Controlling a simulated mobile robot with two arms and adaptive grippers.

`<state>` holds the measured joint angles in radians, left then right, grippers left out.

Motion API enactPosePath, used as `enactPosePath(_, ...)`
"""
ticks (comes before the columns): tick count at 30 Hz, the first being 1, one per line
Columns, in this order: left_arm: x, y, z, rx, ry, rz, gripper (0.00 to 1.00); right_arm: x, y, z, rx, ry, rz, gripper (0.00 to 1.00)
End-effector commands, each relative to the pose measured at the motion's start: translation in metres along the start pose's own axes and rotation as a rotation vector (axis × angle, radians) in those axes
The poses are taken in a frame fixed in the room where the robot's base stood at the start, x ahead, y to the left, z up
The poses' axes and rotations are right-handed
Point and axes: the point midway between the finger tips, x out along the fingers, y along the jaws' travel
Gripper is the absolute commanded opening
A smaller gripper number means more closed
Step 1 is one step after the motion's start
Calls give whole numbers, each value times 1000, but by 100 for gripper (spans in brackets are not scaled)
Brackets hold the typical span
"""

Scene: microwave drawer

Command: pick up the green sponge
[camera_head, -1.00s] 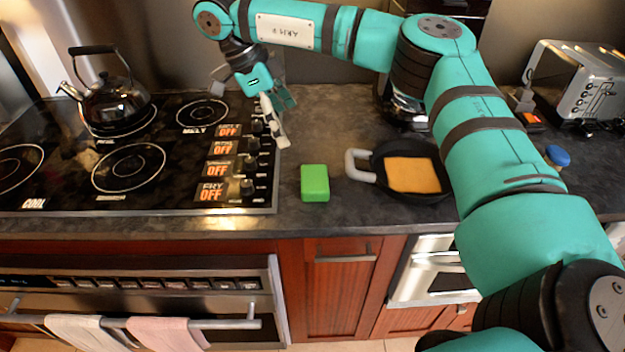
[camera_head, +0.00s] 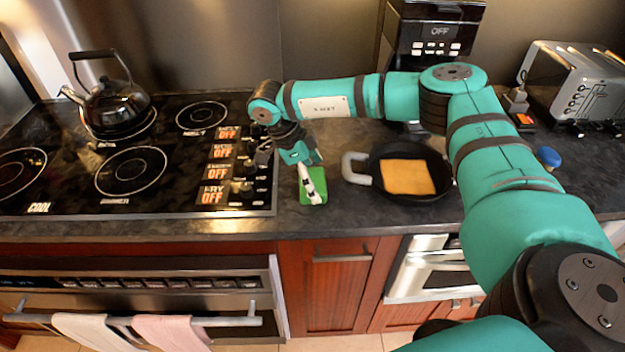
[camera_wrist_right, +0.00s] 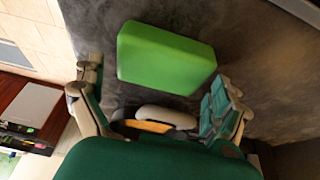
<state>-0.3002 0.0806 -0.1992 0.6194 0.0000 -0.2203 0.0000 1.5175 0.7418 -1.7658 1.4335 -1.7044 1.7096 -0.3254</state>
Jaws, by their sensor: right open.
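The green sponge (camera_head: 318,196) lies on the dark countertop between the stove and the black pan, partly hidden behind my right gripper in the head view. My right gripper (camera_head: 313,182) reaches down over it from behind, fingers apart and empty. In the right wrist view the sponge (camera_wrist_right: 166,58) is whole and lies just beyond the open fingers of my right gripper (camera_wrist_right: 160,98), in line with the gap between them. I cannot tell the exact height of the fingertips above the counter. My left gripper is not in view.
A black pan (camera_head: 433,160) with a light handle (camera_head: 356,168) and a yellow-orange slab (camera_head: 407,177) stands right of the sponge. The stove (camera_head: 80,190) with a kettle (camera_head: 115,103) is at left. The counter's front edge runs close in front. A toaster (camera_head: 580,85) stands far right.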

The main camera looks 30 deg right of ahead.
Motion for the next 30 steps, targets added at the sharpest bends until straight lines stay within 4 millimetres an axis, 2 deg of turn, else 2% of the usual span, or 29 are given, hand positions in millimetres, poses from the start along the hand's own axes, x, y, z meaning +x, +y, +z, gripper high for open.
enactPosePath(4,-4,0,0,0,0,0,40,13,0,0,1,1,1,100)
enactPosePath(11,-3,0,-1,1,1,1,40,14,0,0,1,0,0,100)
enactPosePath(17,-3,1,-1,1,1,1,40,14,0,0,1,0,0,74)
enactPosePath(20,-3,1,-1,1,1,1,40,14,0,0,1,0,0,74)
enactPosePath(21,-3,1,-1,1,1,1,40,14,0,0,1,0,0,70)
enactPosePath(30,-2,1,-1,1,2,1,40,12,0,0,1,-1,-1,70)
